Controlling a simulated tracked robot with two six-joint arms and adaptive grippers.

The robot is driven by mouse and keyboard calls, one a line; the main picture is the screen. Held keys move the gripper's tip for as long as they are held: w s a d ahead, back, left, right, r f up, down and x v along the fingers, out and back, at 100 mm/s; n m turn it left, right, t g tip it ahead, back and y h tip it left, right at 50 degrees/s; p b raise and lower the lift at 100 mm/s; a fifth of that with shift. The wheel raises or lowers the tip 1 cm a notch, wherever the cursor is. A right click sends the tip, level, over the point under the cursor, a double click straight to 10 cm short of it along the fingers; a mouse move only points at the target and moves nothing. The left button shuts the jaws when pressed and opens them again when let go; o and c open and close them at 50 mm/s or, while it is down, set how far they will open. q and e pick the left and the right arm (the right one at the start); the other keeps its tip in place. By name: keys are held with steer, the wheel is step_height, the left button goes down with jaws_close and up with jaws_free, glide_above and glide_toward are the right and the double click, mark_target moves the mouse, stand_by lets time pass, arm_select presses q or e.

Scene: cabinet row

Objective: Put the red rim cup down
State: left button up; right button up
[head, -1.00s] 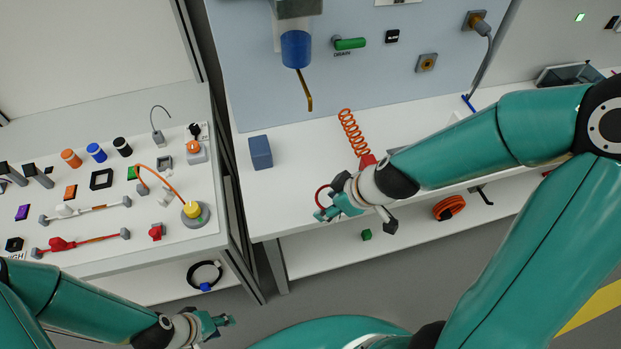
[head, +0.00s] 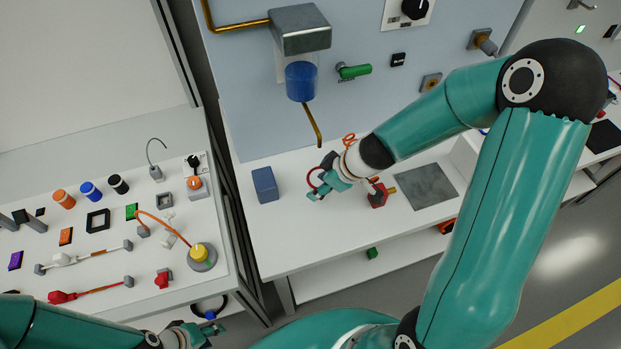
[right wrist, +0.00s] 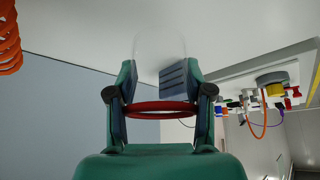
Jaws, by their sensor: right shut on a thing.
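My right gripper (head: 316,190) is over the white counter in the head view, left of the red valve-like part. It is shut on the red rim cup (head: 312,176), whose thin red rim shows beside the fingers. In the right wrist view the rim (right wrist: 160,105) lies across between the two fingers, and the clear body is barely visible. The head view does not show whether the cup touches the counter. My left gripper (head: 207,332) is at the bottom edge of the head view, away from the cup; its finger opening is too small to judge.
The counter (head: 300,235) has free room in front of the right gripper. A blue block (head: 265,185) stands to its left, a red part (head: 377,195) and a dark grey plate (head: 426,187) to its right. A blue-filled dispenser (head: 301,80) with a brass spout (head: 313,125) hangs behind.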

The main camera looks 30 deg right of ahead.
steer(key=shift+w+r, duration=0.15)
steer(key=shift+w, duration=0.2)
steer(key=f+b, duration=0.2)
steer(key=f, duration=0.1)
steer(key=shift+w+d+f, duration=0.2)
steer(key=shift+w, duration=0.2)
steer(key=shift+s+f+b, duration=0.1)
steer(key=shift+f+b, duration=0.15)
steer(key=shift+b, duration=0.2)
steer(key=shift+s, duration=0.1)
arm_select(q)
steer(key=f, duration=0.2)
steer(key=shift+w+f, duration=0.35)
steer(key=shift+f, duration=0.05)
arm_select(e)
steer(key=shift+a, duration=0.15)
arm_select(q)
steer(key=shift+a, duration=0.1)
arm_select(e)
steer(key=shift+w, duration=0.25)
arm_select(q)
steer(key=shift+f, duration=0.1)
arm_select(e)
steer(key=shift+f, duration=0.1)
steer(key=o, duration=1.2)
steer(key=shift+s, duration=0.1)
steer(key=shift+c, duration=0.2)
